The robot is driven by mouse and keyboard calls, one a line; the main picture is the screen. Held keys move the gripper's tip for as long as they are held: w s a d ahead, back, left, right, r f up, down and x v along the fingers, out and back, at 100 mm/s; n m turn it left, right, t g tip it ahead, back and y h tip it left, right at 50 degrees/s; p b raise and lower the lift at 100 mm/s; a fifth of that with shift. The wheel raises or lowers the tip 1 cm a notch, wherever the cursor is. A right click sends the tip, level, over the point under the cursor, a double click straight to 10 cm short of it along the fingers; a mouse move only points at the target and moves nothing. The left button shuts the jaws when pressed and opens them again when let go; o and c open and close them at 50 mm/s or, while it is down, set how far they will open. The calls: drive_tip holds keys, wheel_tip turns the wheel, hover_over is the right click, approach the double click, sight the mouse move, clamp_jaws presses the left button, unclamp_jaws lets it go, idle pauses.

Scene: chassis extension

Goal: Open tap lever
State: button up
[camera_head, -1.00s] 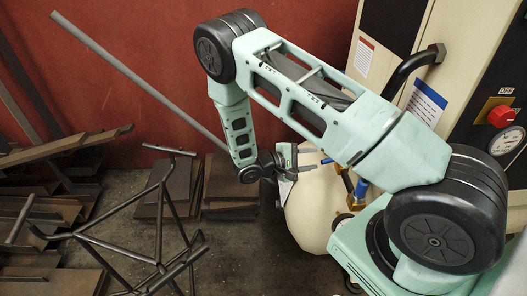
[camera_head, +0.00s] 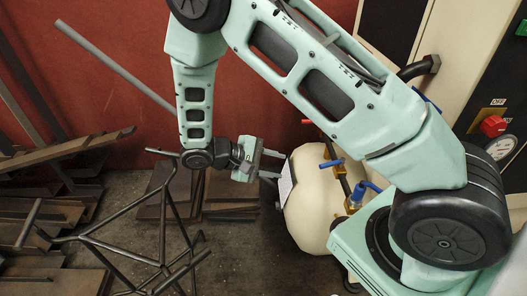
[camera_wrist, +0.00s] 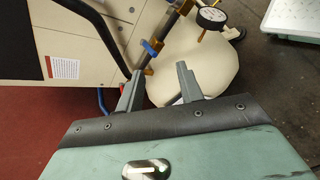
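Brass tap fittings with blue levers stand on the cream tank. One blue lever (camera_head: 332,163) points left from the pipe, and another blue lever (camera_head: 366,185) is further right near my arm. In the wrist view a blue lever (camera_wrist: 151,47) lies on the brass pipe, beyond the fingertips. My gripper (camera_head: 276,165) is left of the levers, with its fingers pointing right toward the tank. In the wrist view my gripper (camera_wrist: 159,74) has its two fingers spread apart, with nothing between them. I cannot tell which lever the wrist view shows.
The cream tank (camera_head: 312,207) is close to the fingertips. A cabinet with a red knob (camera_head: 493,125) stands at right, with a thick black hose (camera_head: 411,69). A round gauge (camera_wrist: 211,17) shows in the wrist view. A metal tube frame (camera_head: 120,250) and metal stock fill the left.

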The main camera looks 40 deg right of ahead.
drive_tip(key=s+a+r+y+p, duration=0.3)
drive_tip(key=a+r, duration=0.2)
drive_tip(key=r, duration=0.3)
drive_tip(key=shift+s+a+n+y, duration=0.3)
drive_tip(key=shift+s+a, duration=0.1)
drive_tip(key=c, duration=0.4)
drive_tip(key=shift+w+d+f, duration=0.2)
drive_tip(key=shift+d, duration=0.1)
clamp_jaws()
drive_tip(key=w+d+f+m+t+y+b, duration=0.1)
drive_tip(key=w+d+m+y+b, duration=0.25)
drive_tip(key=d, duration=1.05)
drive_tip(key=w+d+f+m+t+y+b, duration=0.1)
drive_tip(key=w+d+f+m+y+b, duration=0.25)
drive_tip(key=d, duration=1.05)
drive_tip(key=y, duration=0.2)
approach(332, 164)
drive_tip(key=w+f, duration=0.4)
drive_tip(key=shift+s+a+f+p, duration=0.2)
drive_tip(key=shift+s+f, duration=0.5)
drive_tip(key=shift+s, duration=0.1)
drive_tip(key=shift+s+a+f+p, duration=0.15)
drive_tip(key=shift+s+a+f, duration=0.1)
drive_tip(key=shift+s+f, duration=0.5)
